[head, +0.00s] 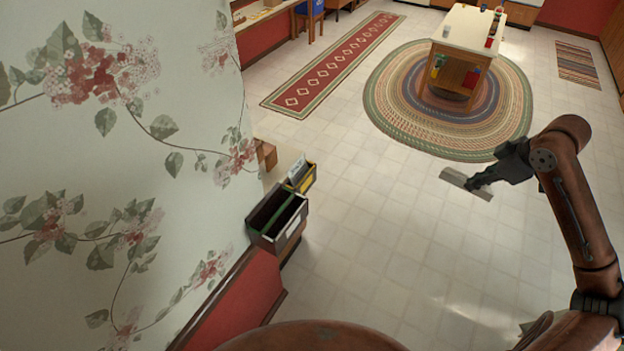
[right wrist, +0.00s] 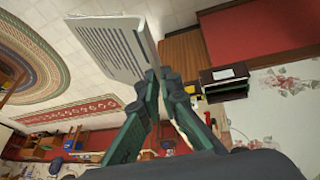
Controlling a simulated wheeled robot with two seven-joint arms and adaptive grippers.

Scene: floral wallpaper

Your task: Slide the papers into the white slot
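My right gripper (head: 482,184) is shut on the papers (head: 461,180), a flat pale grey stack held out over the floor to the right of the wall organiser. In the right wrist view the papers (right wrist: 110,48) show printed dark lines and stick out past the pinched fingertips (right wrist: 154,80). The organiser on the wall has a nearer dark slot (head: 281,226) with a pale rim and a green strip across it, and a farther yellow slot (head: 302,178) with a whitish sheet in it. The papers are well apart from both slots. My left gripper is not in view.
The floral wall (head: 120,180) with red lower panelling (head: 238,306) fills the left side. The tiled floor between organiser and papers is clear. A kitchen island (head: 466,28) stands on a round braided rug (head: 400,120) farther back, beside a red runner (head: 330,66).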

